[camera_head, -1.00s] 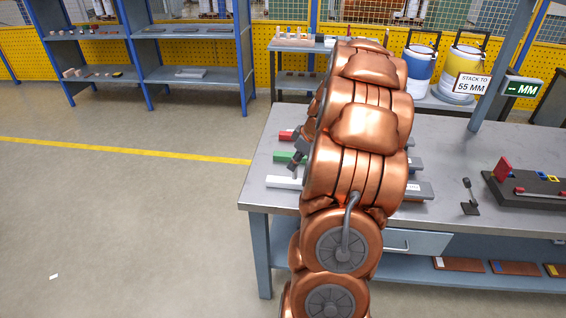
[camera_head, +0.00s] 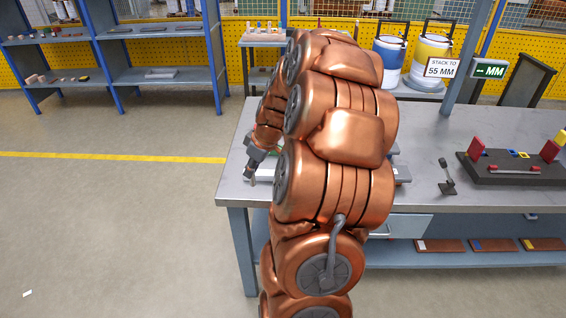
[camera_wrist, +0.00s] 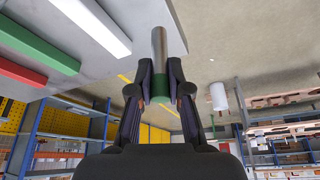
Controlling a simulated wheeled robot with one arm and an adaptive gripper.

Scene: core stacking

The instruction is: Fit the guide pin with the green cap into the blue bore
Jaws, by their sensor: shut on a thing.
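The guide pin is a silver rod (camera_wrist: 158,42) with a green cap (camera_wrist: 157,82). In the wrist view my gripper (camera_wrist: 159,88) is shut on the cap, with the rod pointing away from it. In the head view my gripper (camera_head: 250,177) is near the table's left front corner, and the pin is too small to make out. I cannot see clearly which marking is the blue bore.
White (camera_wrist: 95,24), green (camera_wrist: 33,43) and red (camera_wrist: 20,72) bars lie on the table (camera_head: 420,198); my arm hides most of them in the head view. A small lever stand (camera_head: 446,178) stands left of the fixture. Red blocks (camera_head: 477,146) rise from the fixture.

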